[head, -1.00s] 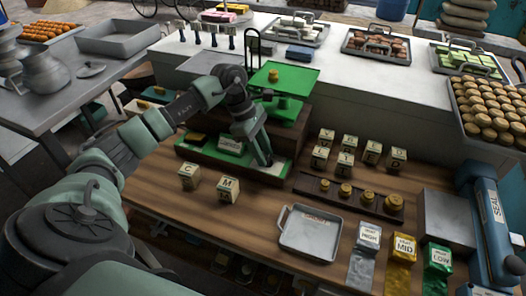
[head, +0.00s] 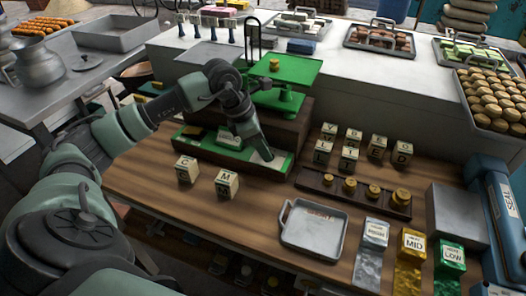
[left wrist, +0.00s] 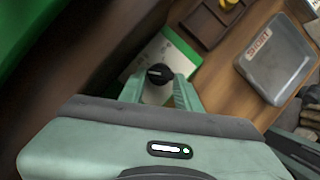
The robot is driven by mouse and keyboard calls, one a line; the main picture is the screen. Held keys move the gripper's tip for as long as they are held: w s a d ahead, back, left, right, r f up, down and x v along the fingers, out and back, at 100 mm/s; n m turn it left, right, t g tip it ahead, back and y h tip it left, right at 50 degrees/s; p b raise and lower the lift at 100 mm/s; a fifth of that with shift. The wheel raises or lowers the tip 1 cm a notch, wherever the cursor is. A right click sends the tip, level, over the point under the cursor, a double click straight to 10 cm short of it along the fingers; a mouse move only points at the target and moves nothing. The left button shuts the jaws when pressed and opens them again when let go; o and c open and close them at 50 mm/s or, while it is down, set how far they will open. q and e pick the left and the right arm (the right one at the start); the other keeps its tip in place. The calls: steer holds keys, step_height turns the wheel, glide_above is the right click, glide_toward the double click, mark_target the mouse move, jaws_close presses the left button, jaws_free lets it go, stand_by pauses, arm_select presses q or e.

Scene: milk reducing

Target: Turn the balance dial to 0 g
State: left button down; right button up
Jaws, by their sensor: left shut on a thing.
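The green balance has a flat raised pan (head: 293,69) with a small brass weight (head: 274,64) on it. Its low green base (head: 283,167) stands on the wooden counter. The dial (left wrist: 158,73) shows in the left wrist view as a round black knob on a white and green panel. My left gripper (head: 266,156) reaches down to the right part of the base. In the left wrist view its two green fingers (left wrist: 160,92) are around the knob, shut on it. The dial's reading cannot be made out. My right gripper is not in view.
Lettered cubes C (head: 187,169) and M (head: 227,183) stand in front of the base. A brown rack of brass weights (head: 350,188) and a grey tray (head: 312,229) lie to the right. Silver, gold and green packets (head: 410,245) are near the front edge.

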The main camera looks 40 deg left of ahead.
arm_select(q)
steer(key=n+b, duration=0.1)
steer(key=n+y+b, duration=0.1)
steer(key=n, duration=0.1)
steer(key=n+t, duration=0.1)
steer(key=n, duration=0.1)
steer(key=shift+s+d+y+b, duration=0.15)
steer(key=shift+d+y+b, duration=0.15)
steer(key=shift+y+b, duration=0.1)
stand_by(0.3)
steer(key=c, duration=1.3)
jaws_free()
steer(key=shift+r, duration=0.1)
steer(key=b+v, duration=0.1)
steer(key=v, duration=0.6)
steer(key=shift+s+r, duration=0.15)
steer(key=shift+r, duration=0.15)
